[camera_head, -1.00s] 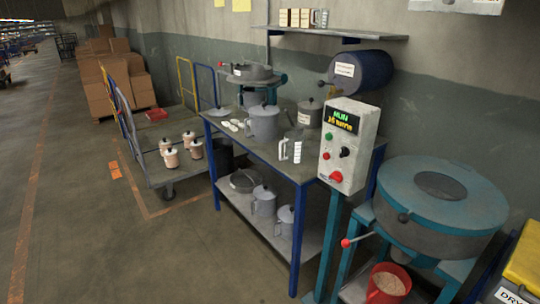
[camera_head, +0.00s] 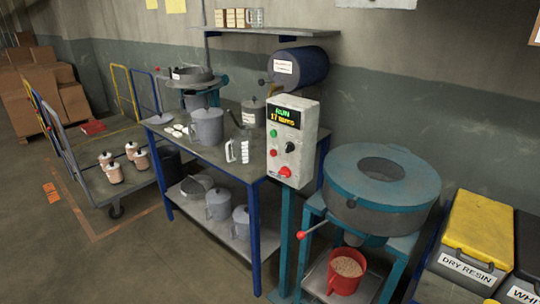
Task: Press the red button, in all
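A grey control box (camera_head: 292,142) stands on a teal post, right of the blue-framed bench. Its display (camera_head: 284,117) is lit and reads "RUN" in green above a yellow line that starts with 17. Below it are a green button (camera_head: 274,133), a small red button (camera_head: 274,153), a black knob (camera_head: 290,147) and a larger red button (camera_head: 285,171) at the bottom. I cannot tell whether any button is pressed in. Neither of my grippers shows in the head view.
A round teal-topped machine (camera_head: 382,187) stands right of the box, with a red-knobbed lever (camera_head: 302,235) and a red cup (camera_head: 345,272) of grain below. The bench (camera_head: 225,149) holds jugs. Yellow-lidded bin (camera_head: 477,238) at right.

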